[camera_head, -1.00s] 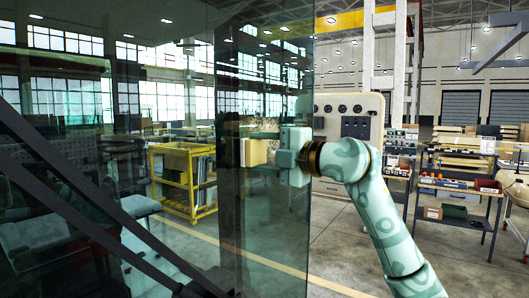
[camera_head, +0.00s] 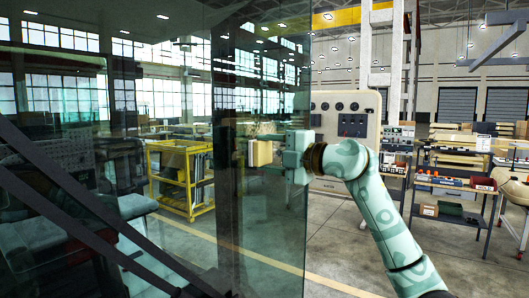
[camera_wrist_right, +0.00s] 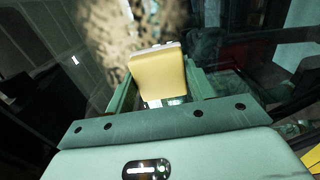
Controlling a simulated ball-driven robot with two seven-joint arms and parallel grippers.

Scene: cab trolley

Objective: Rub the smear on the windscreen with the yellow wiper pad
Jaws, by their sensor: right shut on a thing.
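The windscreen (camera_head: 275,225) is a dark, see-through pane filling the left half of the head view. The yellow wiper pad (camera_head: 258,153) is a small block held upright at the pane; it also shows in the wrist view (camera_wrist_right: 158,75). My right gripper (camera_head: 274,153) is shut on the pad, with a finger on either side of it in the wrist view (camera_wrist_right: 160,92). The smear (camera_wrist_right: 125,35) is a blotchy brown patch beyond and left of the pad; a little shows above the pad in the head view (camera_head: 263,128). Pad contact with the glass cannot be told. My left gripper is not in view.
The windscreen's right edge stands upright beside my right wrist. A yellow trolley (camera_head: 180,182) shows through the glass. A beige panel with knobs (camera_head: 345,112) stands behind my arm. Workbenches (camera_head: 455,190) stand at the right, with open floor before them.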

